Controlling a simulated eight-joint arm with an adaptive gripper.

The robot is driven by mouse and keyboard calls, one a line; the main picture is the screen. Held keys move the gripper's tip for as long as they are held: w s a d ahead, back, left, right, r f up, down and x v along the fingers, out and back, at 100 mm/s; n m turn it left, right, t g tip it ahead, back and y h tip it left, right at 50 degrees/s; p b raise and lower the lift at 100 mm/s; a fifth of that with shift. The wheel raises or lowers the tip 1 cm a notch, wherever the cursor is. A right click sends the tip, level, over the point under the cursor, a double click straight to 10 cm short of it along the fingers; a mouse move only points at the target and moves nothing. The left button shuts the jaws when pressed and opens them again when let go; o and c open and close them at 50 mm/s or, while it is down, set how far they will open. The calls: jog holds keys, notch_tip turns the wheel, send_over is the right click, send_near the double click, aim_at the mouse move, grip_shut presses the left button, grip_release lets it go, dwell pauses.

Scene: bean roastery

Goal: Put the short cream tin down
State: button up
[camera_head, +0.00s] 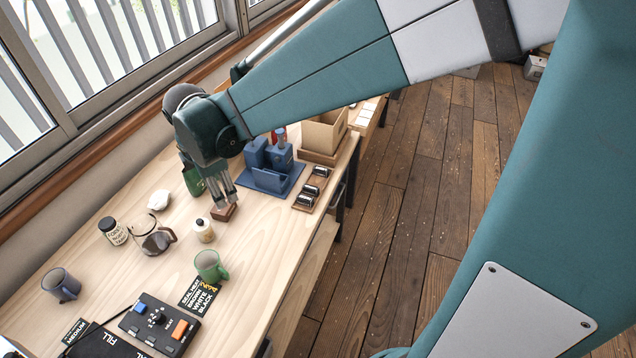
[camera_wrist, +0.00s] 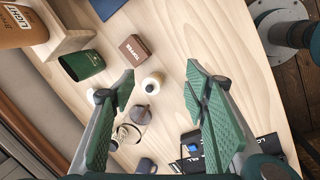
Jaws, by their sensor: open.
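A short cream tin (camera_head: 204,231) with a small knob on top stands upright on the wooden table (camera_head: 262,225). In the wrist view the tin (camera_wrist: 153,86) shows between my fingers, seen from above. My gripper (camera_head: 222,203) is open and points down, with nothing held. In the head view its fingertips (camera_wrist: 160,82) are just above and right of the tin, apart from it. A small brown box (camera_head: 224,212) lettered TOFFEE is close by the fingertips. A taller cream jar (camera_head: 113,231) with a black lid stands further left.
A glass carafe (camera_head: 152,236), a green mug (camera_head: 210,265) and a white lump (camera_head: 159,199) stand around the tin. A blue stand (camera_head: 270,178) and a roller rack (camera_head: 312,188) are to the right. A control box (camera_head: 160,324) sits in front. Bare wood lies right of the tin.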

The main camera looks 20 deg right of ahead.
jog(key=s+d+r+m+t, duration=0.2)
jog(key=s+d+r+m, duration=0.2)
jog(key=s+d+m, duration=0.6)
jog(key=s+d+r+m+t, duration=0.2)
jog(key=s+d+r+m, duration=0.2)
jog(key=s+d+m, duration=0.6)
jog(key=shift+s+d+r+t, duration=0.2)
jog(key=shift+s+d+t, duration=0.1)
jog(key=shift+d, duration=0.5)
